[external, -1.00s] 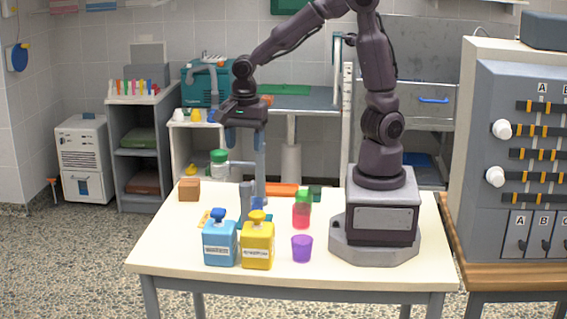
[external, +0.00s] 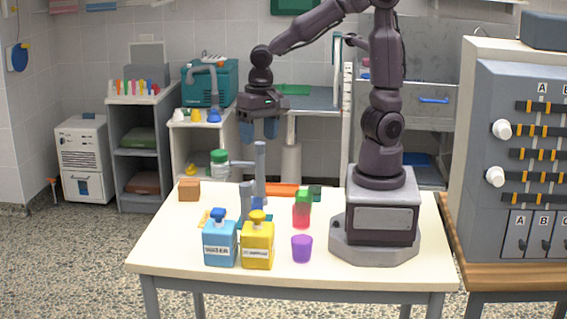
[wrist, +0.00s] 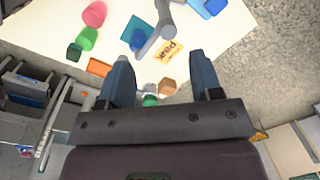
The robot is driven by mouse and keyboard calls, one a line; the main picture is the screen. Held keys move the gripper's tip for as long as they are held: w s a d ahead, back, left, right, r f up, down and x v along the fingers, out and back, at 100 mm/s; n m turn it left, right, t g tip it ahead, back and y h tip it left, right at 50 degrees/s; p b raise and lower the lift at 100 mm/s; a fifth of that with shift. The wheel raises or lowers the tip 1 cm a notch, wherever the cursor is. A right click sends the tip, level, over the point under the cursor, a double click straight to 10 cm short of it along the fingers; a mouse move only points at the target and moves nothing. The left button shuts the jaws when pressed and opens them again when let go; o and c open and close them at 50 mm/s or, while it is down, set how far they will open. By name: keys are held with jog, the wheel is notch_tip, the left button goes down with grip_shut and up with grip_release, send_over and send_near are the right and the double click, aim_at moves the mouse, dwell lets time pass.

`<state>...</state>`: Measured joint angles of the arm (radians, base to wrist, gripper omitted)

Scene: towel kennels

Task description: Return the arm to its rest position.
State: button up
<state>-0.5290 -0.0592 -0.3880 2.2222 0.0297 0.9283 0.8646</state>
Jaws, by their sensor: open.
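My gripper (external: 258,138) hangs in the air above the back of the cream table (external: 170,255), with its two blue fingers pointing down. The fingers are apart with nothing held between them, as the wrist view (wrist: 160,58) also shows. A grey post stand (external: 260,172) rises from the table just below the gripper, and the gripper is apart from it. My arm is bent at the elbow and reaches left from its base at the table's right.
A blue bottle (external: 220,245), yellow bottle (external: 257,247), purple cup (external: 301,249) and red cup (external: 301,216) stand on the table. A wooden block (external: 189,190) is at back left, an orange piece (external: 283,190) at the back. A control cabinet (external: 520,150) stands at right.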

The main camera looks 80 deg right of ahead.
jog(key=s+d+r+n+t, duration=0.4)
jog(key=s+r+n+t, duration=0.1)
jog(key=s+r+n, duration=0.2)
jog(key=shift+s+d+r+n+h, duration=0.2)
jog(key=shift+s+r+n+h, duration=0.15)
jog(key=shift+s+n, duration=0.35)
